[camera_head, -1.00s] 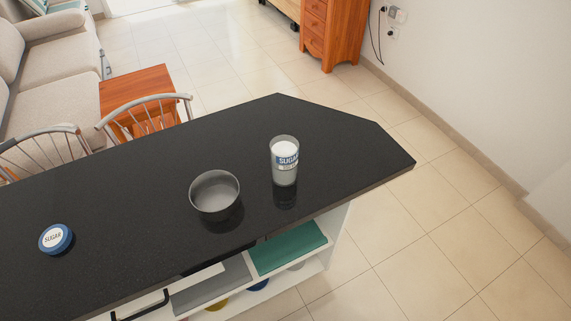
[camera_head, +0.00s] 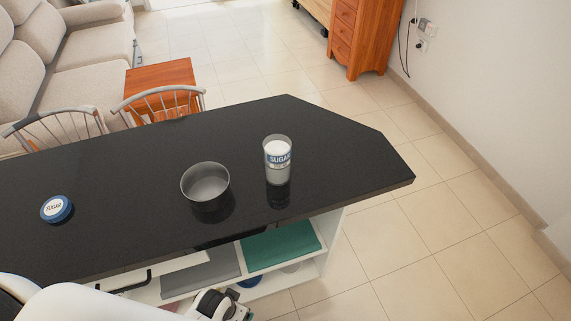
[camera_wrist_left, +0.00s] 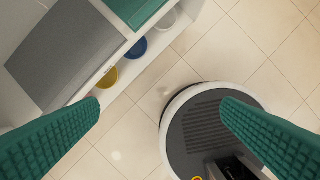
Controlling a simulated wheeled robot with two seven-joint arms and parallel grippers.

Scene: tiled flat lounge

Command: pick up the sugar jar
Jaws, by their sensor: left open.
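A blue lid marked SUGAR (camera_head: 56,209) lies on the counter at the left. My left arm comes in at the bottom left of the head view, below the counter's front edge and well away from the jar. My left gripper (camera_wrist_left: 162,104) is open and empty in the left wrist view, its green fingers apart over the floor. The jar is not in that view. My right gripper is not in view.
A dark metal bowl (camera_head: 205,184) stands just left of the jar. Shelves under the counter hold a green box (camera_head: 280,247) and a grey box (camera_head: 203,270). Metal-backed chairs (camera_head: 160,100) stand behind the counter. The counter right of the jar is clear.

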